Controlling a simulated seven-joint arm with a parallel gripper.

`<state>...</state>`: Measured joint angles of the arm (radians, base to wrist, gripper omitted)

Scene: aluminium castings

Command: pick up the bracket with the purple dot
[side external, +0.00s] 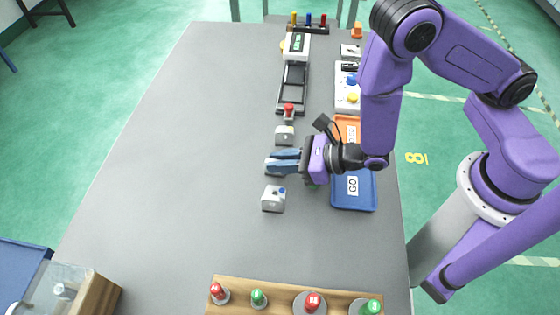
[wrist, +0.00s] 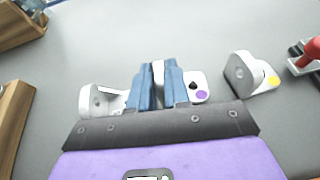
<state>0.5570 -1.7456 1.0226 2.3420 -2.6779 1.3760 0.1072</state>
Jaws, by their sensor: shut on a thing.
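The grey bracket with the purple dot (wrist: 192,86) shows in the wrist view, partly hidden by my blue fingers. My gripper (wrist: 158,72) is shut on it, with the dot just right of the right finger. In the side external view my gripper (side external: 272,161) points left over the grey table and its fingers hide most of this bracket. I cannot tell whether the bracket is clear of the table. A bracket with a blue dot (side external: 272,199) stands nearer the camera, and one with a yellow dot (side external: 284,135) stands on the far side.
A blue tray (side external: 364,196) marked GO and an orange tray (side external: 344,120) lie beside my arm. A red-topped part (side external: 289,111) stands beyond the yellow-dot bracket. A wooden strip (side external: 250,287) with red and green buttons lies at the near edge.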

